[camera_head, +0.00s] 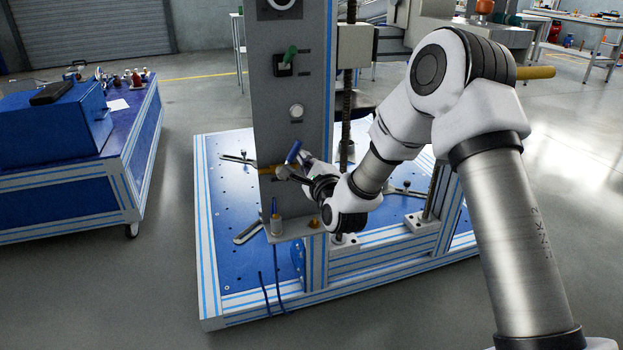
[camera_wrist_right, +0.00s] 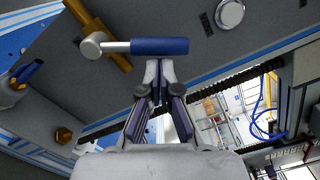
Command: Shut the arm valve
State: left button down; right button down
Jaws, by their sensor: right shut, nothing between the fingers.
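The arm valve is a brass body (camera_wrist_right: 98,33) with a metal lever and a blue handle sleeve (camera_wrist_right: 160,46), on the grey panel. In the head view the blue handle (camera_head: 293,152) sticks up at a tilt from the brass valve (camera_head: 268,170) low on the panel. My right gripper (camera_wrist_right: 159,64) is shut and empty. Its fingertips are right beside the middle of the blue handle in the wrist view; I cannot tell whether they touch it. In the head view my right gripper (camera_head: 303,169) is just right of the valve, its fingers partly hidden. My left gripper is out of view.
The grey panel (camera_head: 290,110) also has a green switch (camera_head: 287,60), a round button (camera_head: 296,111) and a lower fitting with a blue lever (camera_head: 275,219). It stands over a blue perforated base (camera_head: 222,270). A blue bench (camera_head: 60,190) is at left; the floor between is clear.

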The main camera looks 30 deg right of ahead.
aim_at(293, 150)
jog(key=n, duration=0.1)
jog(key=a+r+n+p, duration=0.1)
jog(key=shift+w+a+r+n, duration=0.15)
jog(key=shift+r+n, duration=0.1)
jog(key=shift+n, duration=0.15)
jog(key=shift+w+a+r+n+p, duration=0.2)
jog(key=shift+a+n+p, duration=0.35)
jog(key=shift+n, duration=0.45)
jog(key=shift+a+r, duration=0.15)
jog(key=shift+a, duration=0.15)
